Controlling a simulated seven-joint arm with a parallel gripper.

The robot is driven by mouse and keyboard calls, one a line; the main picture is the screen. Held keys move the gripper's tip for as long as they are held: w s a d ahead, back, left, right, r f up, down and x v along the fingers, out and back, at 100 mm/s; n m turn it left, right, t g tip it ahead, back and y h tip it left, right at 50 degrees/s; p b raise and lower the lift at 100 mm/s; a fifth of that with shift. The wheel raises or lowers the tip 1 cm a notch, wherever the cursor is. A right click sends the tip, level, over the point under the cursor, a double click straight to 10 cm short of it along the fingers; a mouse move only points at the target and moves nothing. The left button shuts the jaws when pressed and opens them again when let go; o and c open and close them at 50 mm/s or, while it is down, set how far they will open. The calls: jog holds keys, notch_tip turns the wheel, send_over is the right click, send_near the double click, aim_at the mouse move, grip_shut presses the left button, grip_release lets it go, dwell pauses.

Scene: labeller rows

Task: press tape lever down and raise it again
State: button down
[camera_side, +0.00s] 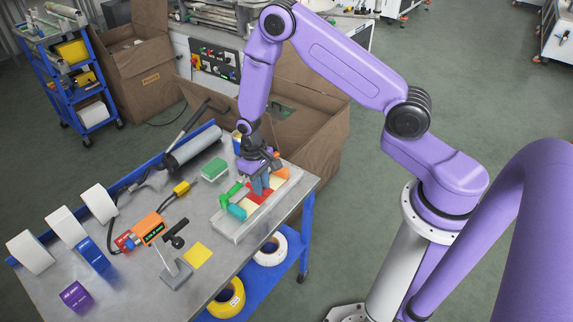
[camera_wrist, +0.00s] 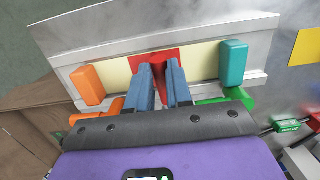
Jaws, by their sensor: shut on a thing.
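A grey fixture (camera_side: 244,228) with a cream panel lies at the right end of the bench. It fills the top of the wrist view (camera_wrist: 215,30). A red part (camera_side: 262,198) sits mid-panel and looks like the tape lever. In the wrist view the red part (camera_wrist: 153,54) shows beyond and between my blue fingertips. My gripper (camera_side: 260,188) points down at it, with its fingers (camera_wrist: 160,68) shut on the red part. A narrow gap shows between them. The grip itself is partly hidden, and I cannot tell the lever's exact height.
Teal (camera_wrist: 233,63) and orange (camera_wrist: 93,85) blocks flank the panel; green (camera_wrist: 235,97) and orange pieces lie nearer my gripper. A yellow square (camera_side: 197,255), an orange meter (camera_side: 149,229) and a small stand (camera_side: 175,273) stand left. Cardboard boxes (camera_side: 318,125) stand behind the bench.

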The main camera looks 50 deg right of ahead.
jog(key=shift+w+r+g, duration=0.4)
jog(key=shift+r+g, duration=0.2)
jog(key=shift+g, duration=0.2)
jog(key=shift+w+r+g, duration=0.85)
jog(key=shift+r+g, duration=0.05)
jog(key=shift+g, duration=0.6)
jog(key=shift+w+r+g, duration=0.3)
jog(key=shift+w+g, duration=0.25)
jog(key=shift+g, duration=0.2)
jog(key=shift+w+r+g, duration=0.3)
jog(key=shift+w+g, duration=0.2)
jog(key=shift+g, duration=0.25)
jog(key=c, duration=0.9)
grip_release()
jog(key=shift+c, duration=0.2)
